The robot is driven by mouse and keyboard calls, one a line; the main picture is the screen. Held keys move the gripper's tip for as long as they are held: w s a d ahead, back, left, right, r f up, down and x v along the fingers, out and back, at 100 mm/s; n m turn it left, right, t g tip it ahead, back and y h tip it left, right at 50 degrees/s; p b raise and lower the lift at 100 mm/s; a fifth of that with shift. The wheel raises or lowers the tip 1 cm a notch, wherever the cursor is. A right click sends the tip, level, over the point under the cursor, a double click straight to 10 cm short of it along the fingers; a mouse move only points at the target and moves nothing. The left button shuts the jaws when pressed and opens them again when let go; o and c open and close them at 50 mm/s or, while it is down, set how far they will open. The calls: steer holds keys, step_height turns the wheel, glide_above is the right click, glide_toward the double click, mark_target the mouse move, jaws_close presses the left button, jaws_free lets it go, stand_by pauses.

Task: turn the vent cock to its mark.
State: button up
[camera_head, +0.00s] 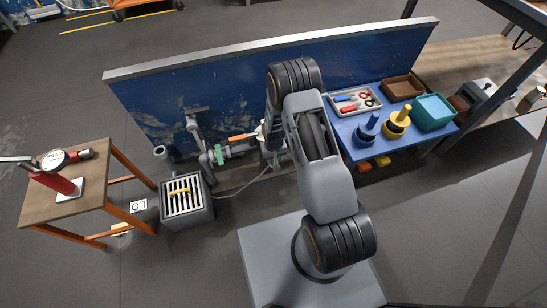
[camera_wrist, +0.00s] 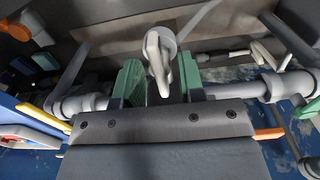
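A pale grey cock with a round hub and a short lever (camera_wrist: 160,52) shows at the top middle of the wrist view; I take it for the vent cock. My gripper (camera_wrist: 160,85) has two green-padded fingers, one on each side of the lever's lower end. The fingers stand apart, with dark gaps visible beside the lever, so it does not look clamped. Whether a finger touches it, I cannot tell. No mark for the cock can be made out. In the head view my arm hides most of the gripper and the cock.
Grey pipework (camera_wrist: 270,87) runs close on both sides of my gripper, with an orange handle (camera_head: 243,137) and a green part (camera_head: 218,154) nearby. A blue panel (camera_head: 180,105) stands behind. A blue table (camera_head: 352,146) with trays is at right; a grated box (camera_head: 198,212) and wooden table (camera_head: 98,207) are at left.

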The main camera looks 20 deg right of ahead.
jaws_close()
steer(key=shift+m, duration=0.3)
steer(key=m, duration=0.3)
steer(key=shift+m, duration=0.4)
steer(key=m, duration=0.4)
steer(key=shift+m, duration=0.3)
steer(key=m, duration=0.4)
steer(key=shift+m, duration=2.4)
